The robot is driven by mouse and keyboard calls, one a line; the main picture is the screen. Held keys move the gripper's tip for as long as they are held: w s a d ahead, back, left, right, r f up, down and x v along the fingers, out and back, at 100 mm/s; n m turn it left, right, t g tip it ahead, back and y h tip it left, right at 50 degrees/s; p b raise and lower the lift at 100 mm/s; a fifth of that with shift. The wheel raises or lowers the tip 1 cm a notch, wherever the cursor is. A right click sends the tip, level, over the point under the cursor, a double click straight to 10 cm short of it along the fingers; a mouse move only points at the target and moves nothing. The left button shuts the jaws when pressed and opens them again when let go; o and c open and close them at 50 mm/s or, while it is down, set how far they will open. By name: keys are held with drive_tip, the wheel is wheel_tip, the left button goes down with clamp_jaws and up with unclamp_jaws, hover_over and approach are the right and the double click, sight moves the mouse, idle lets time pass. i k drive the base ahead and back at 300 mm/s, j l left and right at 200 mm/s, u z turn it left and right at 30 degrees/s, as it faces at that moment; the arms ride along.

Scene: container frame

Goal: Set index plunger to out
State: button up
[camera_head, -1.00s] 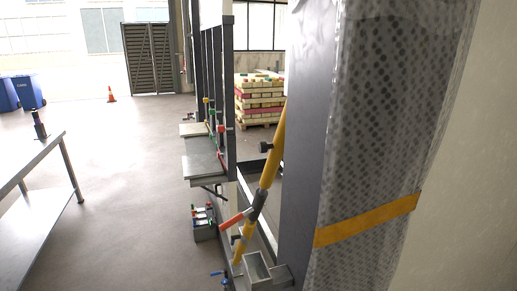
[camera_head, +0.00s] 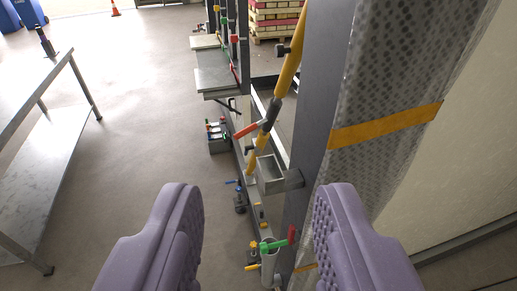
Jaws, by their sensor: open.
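My gripper (camera_head: 258,200) shows from the bottom edge, its two ribbed purple fingers wide apart with nothing held between them. I cannot tell for sure which part is the index plunger. A sloping yellow tube (camera_head: 289,62) stands beyond the fingers, with a small black knob (camera_head: 282,49) on its upper part. Lower on it are a black joint with an orange-red handle (camera_head: 248,129) and another small dark knob (camera_head: 249,151). The gripper touches none of these.
A grey post (camera_head: 325,95) with a bubble-wrapped side and yellow strap stands right of centre. A small grey open box (camera_head: 270,181) juts from the frame. A metal table (camera_head: 42,150) stands at left. A grey shelf plate (camera_head: 214,77) sits farther back.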

sight(280, 50)
drive_tip(key=i+j+z, duration=0.1)
drive_tip(key=i+j, duration=0.8)
drive_tip(key=j, duration=0.25)
drive_tip(key=z, duration=0.05)
